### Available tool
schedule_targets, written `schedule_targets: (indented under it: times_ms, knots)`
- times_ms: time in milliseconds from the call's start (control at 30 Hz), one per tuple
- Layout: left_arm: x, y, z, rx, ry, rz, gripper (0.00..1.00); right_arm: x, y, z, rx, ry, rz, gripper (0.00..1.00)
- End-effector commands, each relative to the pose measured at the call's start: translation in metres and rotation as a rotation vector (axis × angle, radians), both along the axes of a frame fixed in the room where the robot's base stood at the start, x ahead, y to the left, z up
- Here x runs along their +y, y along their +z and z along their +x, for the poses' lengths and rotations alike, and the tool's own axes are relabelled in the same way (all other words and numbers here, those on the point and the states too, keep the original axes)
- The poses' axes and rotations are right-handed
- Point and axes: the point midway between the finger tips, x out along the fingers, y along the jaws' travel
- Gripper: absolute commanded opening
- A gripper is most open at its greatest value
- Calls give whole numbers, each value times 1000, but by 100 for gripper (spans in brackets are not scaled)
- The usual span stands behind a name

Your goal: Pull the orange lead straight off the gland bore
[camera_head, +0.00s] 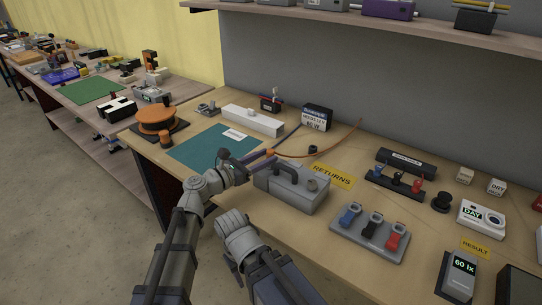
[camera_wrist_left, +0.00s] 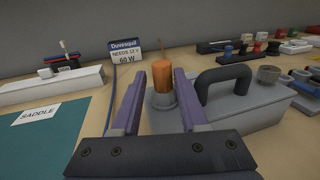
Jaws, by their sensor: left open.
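The orange lead's end (camera_head: 270,153) stands upright at the left end of a grey box with a dark handle (camera_head: 295,190). In the left wrist view the orange end (camera_wrist_left: 163,75) sits in a grey round collar, the gland (camera_wrist_left: 163,99). From it a thin orange cable (camera_head: 335,148) curves right and back over the table. My left gripper (camera_head: 262,159) is open. Its purple fingers reach either side of the orange end in the left wrist view (camera_wrist_left: 156,80); I cannot tell whether they touch it.
A teal mat (camera_head: 205,150) lies left of the box, with a long white block (camera_head: 252,121) behind it. A Duvesquil sign box (camera_head: 317,117) stands behind. A clamp tray (camera_head: 368,236) sits right of the box. A shelf (camera_head: 400,28) overhangs the back.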

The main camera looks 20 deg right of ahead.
Motion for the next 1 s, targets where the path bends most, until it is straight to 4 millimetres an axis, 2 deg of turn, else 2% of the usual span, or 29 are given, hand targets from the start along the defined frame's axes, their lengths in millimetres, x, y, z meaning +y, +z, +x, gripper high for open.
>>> schedule_targets:
  times_ms: [167, 500, 767, 1000]
  knots:
    - [-4, 1, 2, 0, -1, 0, 44, 0, 1, 0, 0, 0, 0, 50]
    - [-46, 4, 18, 0, -1, 0, 44, 0, 4, 0, 0, 0, 0, 50]
    - [-49, 4, 18, -1, 0, 0, 44, 0, 4, 0, 0, 0, 0, 50]
    - [-48, 4, 18, -1, 0, 0, 16, 0, 4, 0, 0, 0, 0, 50]
